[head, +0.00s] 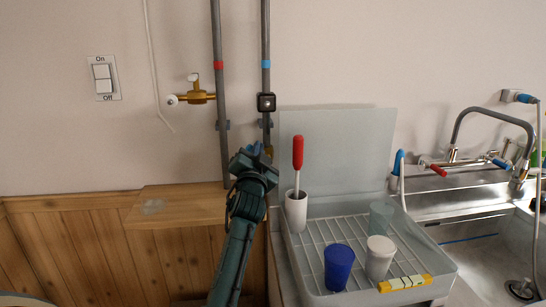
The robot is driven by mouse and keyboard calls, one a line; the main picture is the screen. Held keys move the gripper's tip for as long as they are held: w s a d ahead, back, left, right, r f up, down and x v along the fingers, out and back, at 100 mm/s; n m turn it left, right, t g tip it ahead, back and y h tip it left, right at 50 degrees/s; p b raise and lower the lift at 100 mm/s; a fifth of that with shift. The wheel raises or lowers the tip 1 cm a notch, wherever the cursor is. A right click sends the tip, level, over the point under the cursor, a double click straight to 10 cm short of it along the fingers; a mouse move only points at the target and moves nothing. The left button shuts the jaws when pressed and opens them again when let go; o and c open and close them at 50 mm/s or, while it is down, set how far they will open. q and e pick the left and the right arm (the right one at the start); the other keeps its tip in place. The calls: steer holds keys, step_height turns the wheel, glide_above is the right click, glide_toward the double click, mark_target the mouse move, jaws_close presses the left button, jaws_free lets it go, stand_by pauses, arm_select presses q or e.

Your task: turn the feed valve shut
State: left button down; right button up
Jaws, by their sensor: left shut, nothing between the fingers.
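A brass valve (197,96) sits on the wall at the left of a grey pipe (218,80) with a red band. It has a pale handle on top and a white round end at its left. A second grey pipe (265,45) with a blue band carries a dark square fitting (266,102). My left gripper (257,151) is shut and empty, in front of the lower part of the blue-banded pipe. A small brass-coloured bit shows beside it, mostly hidden. I cannot tell which fitting is the feed valve. My right gripper is out of view.
A wooden ledge (170,206) stands left of my arm. At the right is a dish rack (310,299) with cups and a red-handled brush (298,152). A sink (470,262) with taps lies further right. An On/Off switch (103,78) is on the wall.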

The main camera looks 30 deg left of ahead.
arm_select(q)
steer(key=a+f, duration=0.1)
steer(key=s+a+f, duration=0.1)
steer(key=shift+s+f+b, duration=0.1)
steer(key=shift+f+b, duration=0.25)
steer(key=shift+f, duration=0.05)
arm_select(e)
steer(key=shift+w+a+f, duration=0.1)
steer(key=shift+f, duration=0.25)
arm_select(q)
steer(key=shift+f, duration=0.25)
